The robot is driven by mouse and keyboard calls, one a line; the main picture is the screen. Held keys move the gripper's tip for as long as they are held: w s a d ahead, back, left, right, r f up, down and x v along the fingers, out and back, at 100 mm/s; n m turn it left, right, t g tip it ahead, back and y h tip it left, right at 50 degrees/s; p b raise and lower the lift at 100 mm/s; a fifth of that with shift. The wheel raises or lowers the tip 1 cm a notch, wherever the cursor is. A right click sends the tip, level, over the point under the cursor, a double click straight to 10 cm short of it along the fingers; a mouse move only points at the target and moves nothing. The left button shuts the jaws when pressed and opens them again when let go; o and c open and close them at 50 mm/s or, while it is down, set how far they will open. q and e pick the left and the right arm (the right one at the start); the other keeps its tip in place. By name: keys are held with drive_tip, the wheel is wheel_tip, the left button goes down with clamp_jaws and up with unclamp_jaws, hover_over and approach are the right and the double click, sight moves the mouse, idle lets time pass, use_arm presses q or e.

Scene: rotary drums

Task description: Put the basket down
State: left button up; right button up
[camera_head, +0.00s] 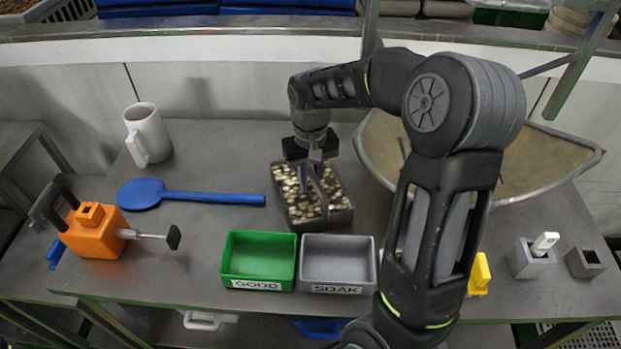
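The basket (322,218) is a dark rectangular tray-like box filled with speckled brown and cream pieces, with a thin grey handle arching over it. It is at the middle of the table, just behind the green and grey bins, and looks level. My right gripper (316,170) points down over the basket, with its fingers at the top of the handle, and appears shut on it. Whether the basket's underside touches the table cannot be told. My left gripper is not in view.
A green bin labelled GOOD (258,260) and a grey bin labelled SOAK (337,264) stand in front. A blue paddle (190,196), white mug (148,134) and orange device (92,236) are left. A large brown-bottomed pan (545,155) is behind my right arm. Small grey holders (530,261) stand right.

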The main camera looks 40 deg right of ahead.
drive_tip(key=o, duration=0.4)
drive_tip(key=shift+c, duration=0.2)
wheel_tip(320, 180, up, 12)
drive_tip(key=shift+r+b, duration=0.2)
drive_tip(key=shift+b, duration=0.1)
drive_tip(key=shift+o, duration=0.3)
drive_tip(key=shift+f, duration=0.1)
